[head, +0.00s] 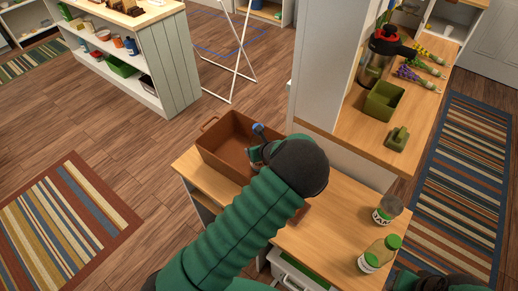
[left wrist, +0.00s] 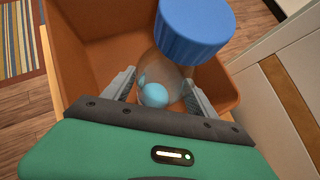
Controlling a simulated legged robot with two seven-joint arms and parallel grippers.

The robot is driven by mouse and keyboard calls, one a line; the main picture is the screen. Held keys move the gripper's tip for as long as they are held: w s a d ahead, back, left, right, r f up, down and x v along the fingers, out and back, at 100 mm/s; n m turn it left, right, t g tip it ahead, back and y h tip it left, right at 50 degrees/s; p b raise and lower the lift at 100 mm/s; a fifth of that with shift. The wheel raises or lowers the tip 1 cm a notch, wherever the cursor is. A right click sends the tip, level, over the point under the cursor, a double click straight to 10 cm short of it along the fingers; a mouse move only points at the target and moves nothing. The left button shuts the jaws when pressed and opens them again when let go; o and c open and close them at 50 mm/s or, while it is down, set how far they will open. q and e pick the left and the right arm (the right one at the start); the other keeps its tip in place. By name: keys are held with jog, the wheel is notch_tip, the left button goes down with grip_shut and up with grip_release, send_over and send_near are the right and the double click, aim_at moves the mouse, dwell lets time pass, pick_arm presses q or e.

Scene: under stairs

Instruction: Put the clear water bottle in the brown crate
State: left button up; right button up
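The clear water bottle with a blue cap (left wrist: 195,30) is between the fingers of my left gripper (left wrist: 160,92), which is shut on its see-through body. In the head view the blue cap (head: 257,129) shows just beyond my left wrist. The brown crate (head: 212,140) stands at the far left end of the wooden counter. My left gripper and the bottle are over the crate's right part, and the crate's inside (left wrist: 85,60) shows behind them. My wrist hides most of the bottle in the head view. Only part of my right arm shows at the bottom right; its fingers are out of frame.
The counter's middle right is bare.

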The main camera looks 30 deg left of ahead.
pick_arm(q)
jog(key=shift+o, duration=0.9)
jog(key=shift+a, duration=0.25)
jog(key=a+r+p+v, duration=0.1)
jog(key=p+v, duration=0.2)
jog(key=v, duration=0.9)
jog(key=s+d+r+n+g+h, duration=0.1)
jog(key=s+d+n+h, duration=0.2)
jog(key=s+n, duration=0.6)
jog(key=s+d+r+n+g+h, duration=0.1)
jog(key=s+d+n+h, duration=0.3)
jog(key=n, duration=1.2)
jog(key=s+d, duration=0.3)
jog(key=s, duration=0.3)
jog(key=shift+d+g, duration=0.35)
jog(key=shift+g, duration=0.05)
pick_arm(e)
jog(key=r, duration=0.3)
jog(key=shift+a+r, duration=0.15)
jog(key=shift+a, duration=0.05)
